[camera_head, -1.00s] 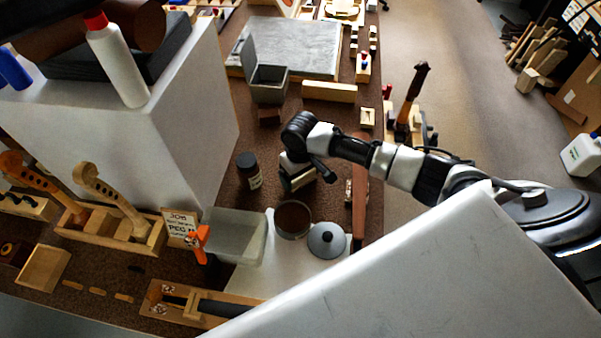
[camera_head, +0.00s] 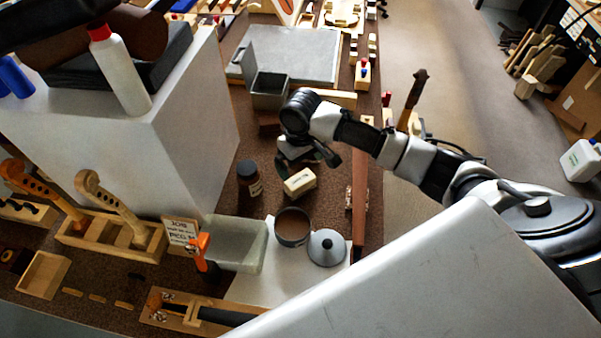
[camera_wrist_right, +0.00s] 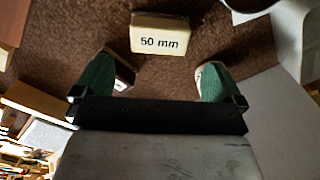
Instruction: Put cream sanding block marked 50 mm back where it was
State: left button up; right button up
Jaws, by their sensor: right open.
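The cream sanding block (camera_head: 300,182) lies on the brown bench mat, right of the dark jar and above the open brown tin. In the right wrist view the block (camera_wrist_right: 162,36) shows its "50 mm" face, just beyond the fingertips. My right gripper (camera_head: 308,160) is just above the block in the head view. In the wrist view the green fingers of the right gripper (camera_wrist_right: 164,70) are spread wide with nothing between them. The block looks clear of both fingers. My left gripper is not in view.
A dark jar (camera_head: 249,180), an open brown tin (camera_head: 292,226), a grey lid (camera_head: 327,247) and a translucent tub (camera_head: 237,243) stand close by. A long brown wooden strip (camera_head: 360,195) lies to the right. A tall white box (camera_head: 180,130) rises at left.

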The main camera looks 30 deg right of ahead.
aim_at(301, 180)
jog(key=shift+r, duration=1.75)
jog(key=shift+s+f, duration=0.1)
